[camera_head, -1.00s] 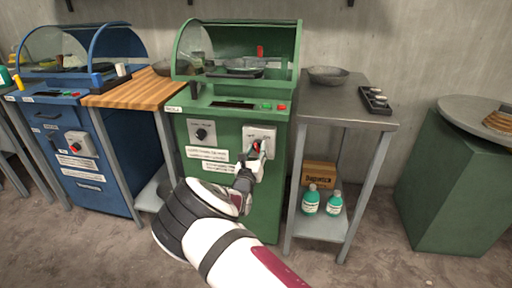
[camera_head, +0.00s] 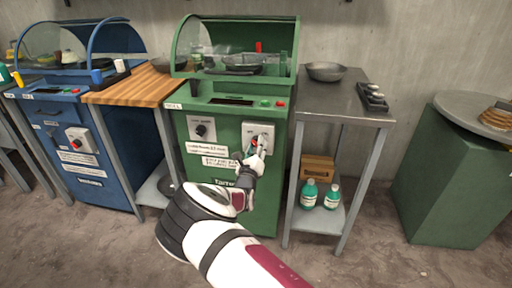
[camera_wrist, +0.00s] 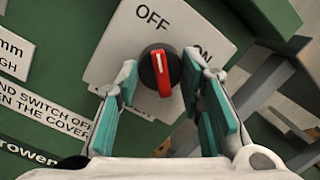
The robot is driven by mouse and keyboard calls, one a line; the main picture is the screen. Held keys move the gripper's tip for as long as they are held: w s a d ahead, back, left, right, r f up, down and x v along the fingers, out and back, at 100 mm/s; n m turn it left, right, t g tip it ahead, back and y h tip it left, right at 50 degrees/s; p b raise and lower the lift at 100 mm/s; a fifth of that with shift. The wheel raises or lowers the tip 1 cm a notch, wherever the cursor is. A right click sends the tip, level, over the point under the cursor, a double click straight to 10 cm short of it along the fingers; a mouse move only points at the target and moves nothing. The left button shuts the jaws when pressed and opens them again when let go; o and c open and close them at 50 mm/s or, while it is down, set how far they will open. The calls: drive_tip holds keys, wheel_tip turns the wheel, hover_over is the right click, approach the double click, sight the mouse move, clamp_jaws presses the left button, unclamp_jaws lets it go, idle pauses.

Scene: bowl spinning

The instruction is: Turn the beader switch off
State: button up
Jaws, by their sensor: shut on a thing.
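The beader switch is a black round knob with a red handle (camera_wrist: 162,72) on a pale plate (camera_wrist: 120,52) marked OFF and ON, in the wrist view. The upper end of the red handle points up toward the OFF word. My gripper (camera_wrist: 160,72) has its teal-padded fingers on either side of the knob and is shut on it; exact finger contact is hard to see. In the head view, my gripper (camera_head: 257,148) is at the switch plate (camera_head: 265,130) on the front of the green machine (camera_head: 228,182), hiding most of the knob.
A second dial (camera_head: 202,130) sits left on the green machine. A metal table (camera_head: 325,95) with a bowl (camera_head: 326,71) stands to its right, with green bottles (camera_head: 309,194) below. A wooden-topped table (camera_head: 135,85) and a blue machine (camera_head: 75,150) are left.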

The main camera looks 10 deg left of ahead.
drive_tip(key=o, duration=1.2)
drive_tip(key=shift+c, duration=0.2)
drive_tip(key=s+f, duration=0.1)
drive_tip(key=s, duration=1.1)
drive_tip(key=shift+a+f, duration=0.2)
drive_tip(key=shift+f, duration=0.1)
